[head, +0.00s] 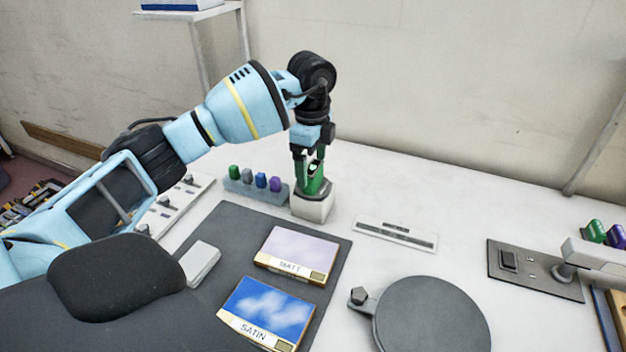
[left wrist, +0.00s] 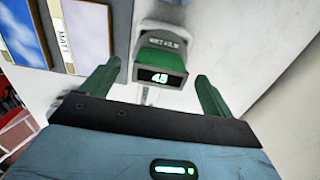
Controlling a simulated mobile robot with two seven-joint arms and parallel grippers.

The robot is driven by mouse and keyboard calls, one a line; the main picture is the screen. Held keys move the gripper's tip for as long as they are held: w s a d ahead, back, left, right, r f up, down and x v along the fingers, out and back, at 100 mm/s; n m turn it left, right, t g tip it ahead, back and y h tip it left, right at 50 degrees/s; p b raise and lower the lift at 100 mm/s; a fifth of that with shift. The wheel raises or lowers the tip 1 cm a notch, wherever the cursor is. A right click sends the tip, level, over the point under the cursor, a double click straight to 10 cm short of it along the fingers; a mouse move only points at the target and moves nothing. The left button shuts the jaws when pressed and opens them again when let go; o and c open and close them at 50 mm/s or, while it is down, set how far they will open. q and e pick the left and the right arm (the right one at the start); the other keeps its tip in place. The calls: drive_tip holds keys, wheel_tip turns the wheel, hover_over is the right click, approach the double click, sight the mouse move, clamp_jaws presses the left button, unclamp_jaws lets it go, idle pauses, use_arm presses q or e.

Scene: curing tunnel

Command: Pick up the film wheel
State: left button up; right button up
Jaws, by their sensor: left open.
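The film wheel appears to be the green piece with a small lit display (left wrist: 160,62) in the left wrist view. It sits in a white holder (left wrist: 163,38) with a dark label. In the head view the white holder (head: 312,207) stands at the back of the table, behind the dark mat. My left gripper (head: 309,170) points down right over it. In the left wrist view my left gripper's green fingers (left wrist: 155,85) are open, one on each side of the green piece, with gaps. Its lower part is hidden in the holder. My right gripper is not in view.
Coloured pieces in a grey rack (head: 256,190) stand close left of the holder. A flat ruler-like plate (head: 396,234) lies to its right. Two sample panels, MATT (head: 297,250) and SATIN (head: 267,309), lie on the dark mat (head: 228,224). A round grey disc (head: 432,318) is at the front.

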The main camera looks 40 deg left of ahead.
use_arm(q)
wheel_tip(320, 180, down, 4)
drive_tip(key=shift+d, duration=0.15)
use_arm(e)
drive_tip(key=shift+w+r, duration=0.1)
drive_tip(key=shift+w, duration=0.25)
use_arm(q)
drive_tip(key=shift+c, duration=0.2)
drive_tip(key=c, duration=0.9)
drive_tip(key=shift+o, duration=0.2)
wheel_tip(320, 180, up, 10)
drive_tip(key=shift+w+r, duration=0.1)
wheel_tip(320, 180, up, 8)
drive_tip(key=p, duration=0.4)
drive_tip(key=shift+p, duration=0.3)
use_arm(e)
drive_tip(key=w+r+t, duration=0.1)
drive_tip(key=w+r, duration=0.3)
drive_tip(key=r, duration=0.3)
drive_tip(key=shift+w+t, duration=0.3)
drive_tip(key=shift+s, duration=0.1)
